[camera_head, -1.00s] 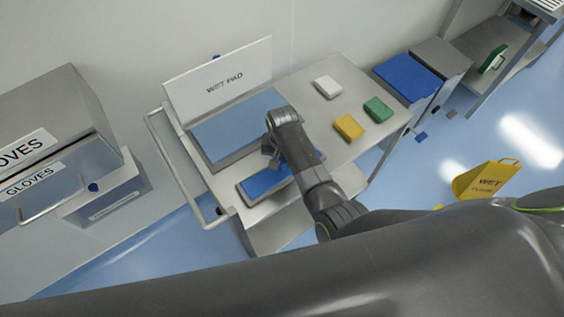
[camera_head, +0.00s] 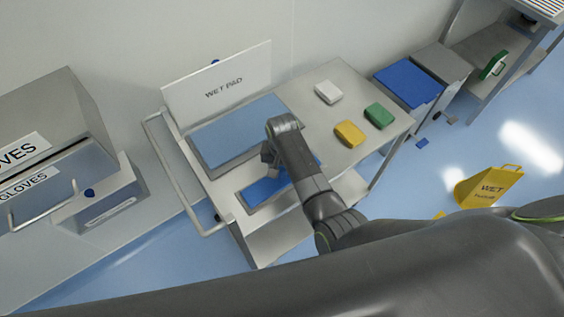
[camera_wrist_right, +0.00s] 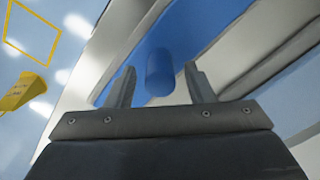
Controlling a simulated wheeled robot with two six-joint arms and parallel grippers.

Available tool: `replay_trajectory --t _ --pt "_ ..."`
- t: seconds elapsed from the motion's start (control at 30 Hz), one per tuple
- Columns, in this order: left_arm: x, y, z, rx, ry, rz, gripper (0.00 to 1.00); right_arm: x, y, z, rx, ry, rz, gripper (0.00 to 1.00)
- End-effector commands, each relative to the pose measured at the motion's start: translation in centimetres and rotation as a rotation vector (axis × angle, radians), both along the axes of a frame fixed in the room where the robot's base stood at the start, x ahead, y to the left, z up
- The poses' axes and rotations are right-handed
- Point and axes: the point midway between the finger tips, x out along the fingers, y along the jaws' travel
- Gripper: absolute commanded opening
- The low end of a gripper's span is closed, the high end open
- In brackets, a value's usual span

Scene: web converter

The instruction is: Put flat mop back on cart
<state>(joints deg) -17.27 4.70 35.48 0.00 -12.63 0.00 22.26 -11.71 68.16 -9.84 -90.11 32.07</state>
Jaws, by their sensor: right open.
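The flat mop (camera_head: 268,189) is a long blue pad lying flat near the front edge of the cart top (camera_head: 335,150). In the right wrist view a blue upright cylinder (camera_wrist_right: 159,75) stands on the blue strip (camera_wrist_right: 190,30). My right gripper (camera_head: 268,160) is just above the flat mop; the arm hides part of the mop. In the right wrist view my right gripper (camera_wrist_right: 160,82) is open, with the cylinder seen between its fingers and a gap on each side. My left gripper is not in view.
A blue-topped tray (camera_head: 240,130) and a WET PAD sign (camera_head: 220,85) stand behind the mop. White (camera_head: 328,92), yellow (camera_head: 349,134) and green (camera_head: 379,115) blocks lie on the cart's right part. A push handle (camera_head: 178,180) is at left; a yellow wet-floor sign (camera_head: 487,186) stands on the floor.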

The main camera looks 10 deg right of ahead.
Motion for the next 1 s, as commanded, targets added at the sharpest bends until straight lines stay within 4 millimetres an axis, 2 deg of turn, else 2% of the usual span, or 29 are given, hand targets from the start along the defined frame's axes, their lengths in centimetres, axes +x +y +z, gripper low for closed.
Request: replay_trajectory --t 0.17,0.6,0.8,1.0 --pt "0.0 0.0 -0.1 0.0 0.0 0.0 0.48 0.1 0.1 1.8 0.001 -0.005 0.0 0.48" --pt "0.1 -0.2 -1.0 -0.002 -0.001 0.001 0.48 0.2 0.1 10.0 0.001 -0.005 0.001 0.48" --pt "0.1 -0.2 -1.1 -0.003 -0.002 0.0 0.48 0.1 0.0 11.7 0.0 -0.002 0.0 0.48" --pt "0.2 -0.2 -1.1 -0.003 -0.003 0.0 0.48 0.0 0.0 12.0 0.0 -0.001 0.0 0.48"
